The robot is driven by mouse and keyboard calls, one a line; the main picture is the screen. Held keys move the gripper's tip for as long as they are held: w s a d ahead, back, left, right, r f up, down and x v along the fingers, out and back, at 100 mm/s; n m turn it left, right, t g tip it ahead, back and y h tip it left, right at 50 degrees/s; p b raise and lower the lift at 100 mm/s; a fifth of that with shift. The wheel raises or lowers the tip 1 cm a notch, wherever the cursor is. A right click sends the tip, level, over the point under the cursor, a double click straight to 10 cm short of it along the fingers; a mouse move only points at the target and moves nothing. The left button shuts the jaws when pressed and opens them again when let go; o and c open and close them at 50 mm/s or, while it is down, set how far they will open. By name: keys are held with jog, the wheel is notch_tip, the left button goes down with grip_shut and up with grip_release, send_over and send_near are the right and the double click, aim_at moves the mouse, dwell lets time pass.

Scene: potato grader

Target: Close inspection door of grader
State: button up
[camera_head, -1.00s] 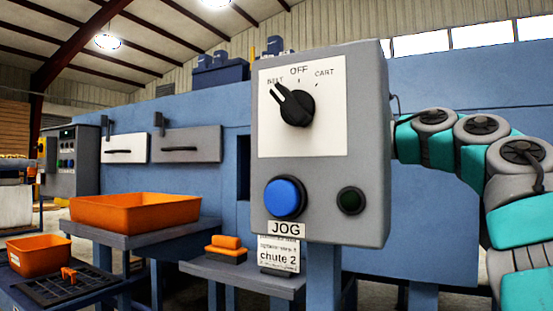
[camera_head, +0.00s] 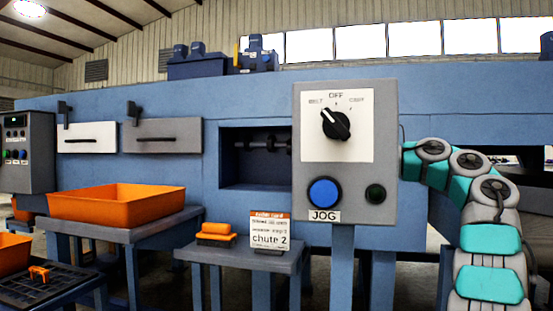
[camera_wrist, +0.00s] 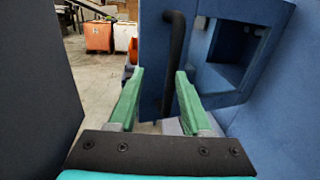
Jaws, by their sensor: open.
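The blue inspection door (camera_wrist: 152,50) stands open in the wrist view, with a vertical black bar handle (camera_wrist: 173,55). My gripper (camera_wrist: 158,74) is open, its two green fingers apart. The handle shows between the fingertips in the picture; I cannot tell whether they touch it. The blue grader (camera_head: 70,190) fills the middle of the head view. Its square inspection opening (camera_head: 250,172) is uncovered, with a dark roller shaft inside. In the head view my gripper and the door are hidden behind the control box.
A grey control box (camera_head: 385,150) with a selector knob and blue JOG button stands before the grader. An orange tray (camera_head: 120,205), an orange-handled tool (camera_head: 215,233) and a chute 2 card (camera_head: 270,233) rest on low stands. A dark surface (camera_wrist: 35,90) is close at left in the wrist view.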

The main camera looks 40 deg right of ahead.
jog(key=x, duration=0.7)
jog(key=shift+w+d, duration=0.1)
jog(key=shift+w, duration=0.15)
jog(key=shift+c, duration=0.2)
jog(key=c, duration=0.7)
grip_shut()
